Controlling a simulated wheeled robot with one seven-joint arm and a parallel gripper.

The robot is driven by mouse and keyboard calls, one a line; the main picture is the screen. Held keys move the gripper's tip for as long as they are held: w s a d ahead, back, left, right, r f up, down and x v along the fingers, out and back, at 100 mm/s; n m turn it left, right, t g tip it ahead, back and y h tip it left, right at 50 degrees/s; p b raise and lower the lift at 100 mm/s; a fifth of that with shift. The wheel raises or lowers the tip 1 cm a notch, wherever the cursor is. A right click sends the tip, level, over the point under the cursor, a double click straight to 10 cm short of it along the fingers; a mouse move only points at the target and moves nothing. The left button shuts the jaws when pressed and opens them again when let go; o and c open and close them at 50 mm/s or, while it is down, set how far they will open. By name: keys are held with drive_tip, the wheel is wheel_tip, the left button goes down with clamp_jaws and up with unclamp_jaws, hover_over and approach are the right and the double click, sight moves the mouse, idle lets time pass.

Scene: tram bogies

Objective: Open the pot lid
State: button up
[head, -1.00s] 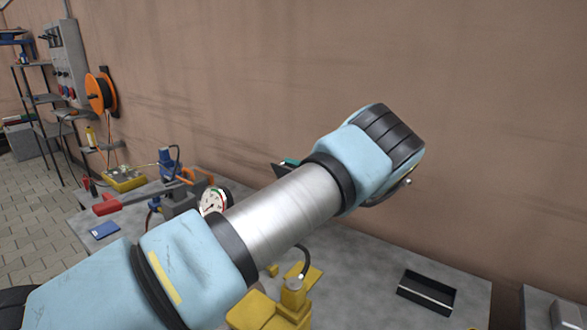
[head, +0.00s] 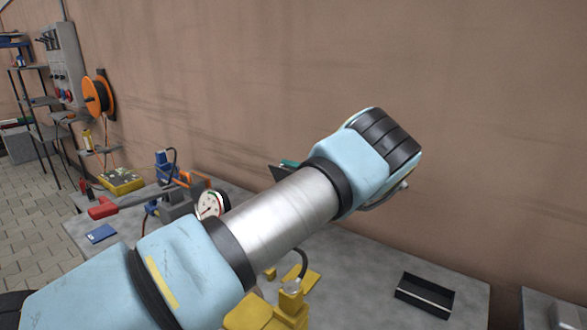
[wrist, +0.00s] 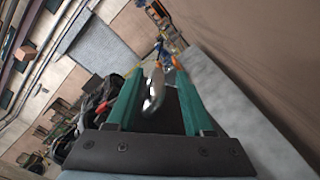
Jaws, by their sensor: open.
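I cannot make out a pot with a lid for certain in either view. In the head view a yellow device (head: 289,305) with a black hose stands on the grey bench, partly hidden behind my arm. My gripper (wrist: 156,72) is open, with teal fingers apart on a black palm. A shiny silver metal piece (wrist: 153,90) shows in the gap between the fingers; I cannot tell what it belongs to or whether it touches them. In the head view my wrist hides most of the gripper, and only a bit of teal shows behind the forearm.
The grey bench (head: 365,270) runs along a brown wall. A black open tray (head: 424,295) stands on its right part. A dial gauge (head: 211,205), a red-handled tool (head: 104,208) and a blue pad (head: 101,233) are on the left. An orange reel (head: 98,96) hangs on the wall.

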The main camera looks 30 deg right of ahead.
drive_tip(key=shift+s, duration=0.1)
drive_tip(key=b+v, duration=0.3)
drive_tip(key=v, duration=0.7)
drive_tip(key=shift+s+d+b, duration=0.15)
drive_tip(key=shift+s+b, duration=0.15)
drive_tip(key=shift+b, duration=0.05)
